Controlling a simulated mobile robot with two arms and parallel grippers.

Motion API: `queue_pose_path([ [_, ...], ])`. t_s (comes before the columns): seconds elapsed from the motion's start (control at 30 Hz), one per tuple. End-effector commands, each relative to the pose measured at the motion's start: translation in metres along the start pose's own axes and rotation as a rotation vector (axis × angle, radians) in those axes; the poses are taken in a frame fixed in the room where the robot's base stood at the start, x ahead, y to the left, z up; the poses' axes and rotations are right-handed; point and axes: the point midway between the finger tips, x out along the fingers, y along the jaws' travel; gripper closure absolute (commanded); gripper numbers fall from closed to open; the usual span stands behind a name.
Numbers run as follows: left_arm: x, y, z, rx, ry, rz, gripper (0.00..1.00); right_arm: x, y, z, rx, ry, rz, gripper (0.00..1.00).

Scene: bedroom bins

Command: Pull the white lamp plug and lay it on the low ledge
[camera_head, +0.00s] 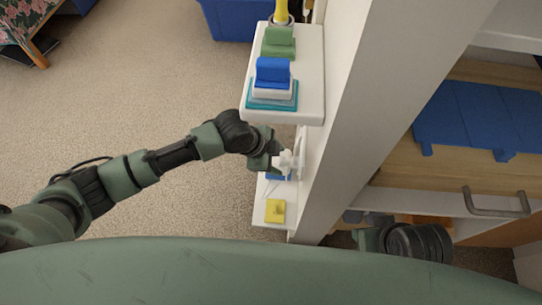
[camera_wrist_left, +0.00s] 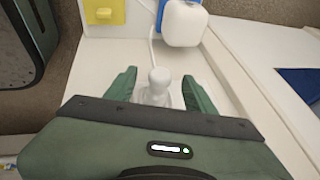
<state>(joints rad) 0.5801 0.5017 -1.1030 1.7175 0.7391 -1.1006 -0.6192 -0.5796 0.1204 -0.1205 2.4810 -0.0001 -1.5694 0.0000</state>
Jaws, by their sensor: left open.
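The pale, knob-shaped plug (camera_wrist_left: 157,88) shows in the left wrist view with a thin white cord running up from it. In the head view the white plug (camera_head: 288,160) is beside the white wall panel. My left gripper (camera_wrist_left: 158,76) is open, with one finger on each side of the plug and visible gaps between. In the head view my left gripper (camera_head: 277,161) partly covers that spot. The low white ledge (camera_head: 263,192) lies just below it in the picture. My right gripper's fingers are not visible.
A yellow block (camera_head: 275,213) stands on the low ledge. A white rounded block (camera_wrist_left: 184,24) on a blue piece is close to the plug. The upper white shelf (camera_head: 312,95) holds blue and green items. A cabinet with a handle (camera_head: 497,203) is at right.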

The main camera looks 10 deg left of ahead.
Motion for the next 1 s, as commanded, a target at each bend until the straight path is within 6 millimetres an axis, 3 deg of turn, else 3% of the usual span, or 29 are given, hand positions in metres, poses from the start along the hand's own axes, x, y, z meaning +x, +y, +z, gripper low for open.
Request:
queue_pose_path([
  [0.13,0.0129,-0.0001,-0.0003,0.001,0.001,-0.001,0.46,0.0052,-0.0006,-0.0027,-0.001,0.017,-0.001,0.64],
  [0.43,0.0149,-0.0005,-0.0001,0.001,0.000,-0.002,0.46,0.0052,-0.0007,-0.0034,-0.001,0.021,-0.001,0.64],
  [0.47,0.0148,-0.0005,-0.0002,0.001,0.000,-0.002,0.48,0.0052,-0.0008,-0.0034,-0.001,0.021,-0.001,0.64],
  [0.6,0.0147,-0.0004,-0.0002,0.001,0.000,-0.002,0.87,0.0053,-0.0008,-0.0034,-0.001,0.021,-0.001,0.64],
  [0.67,0.0147,-0.0004,-0.0002,0.000,0.000,-0.002,1.00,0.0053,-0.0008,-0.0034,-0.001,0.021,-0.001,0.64],
  [1.0,0.0143,-0.0003,0.0004,0.000,0.001,-0.001,1.00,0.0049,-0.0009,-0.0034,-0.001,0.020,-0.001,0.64],
])
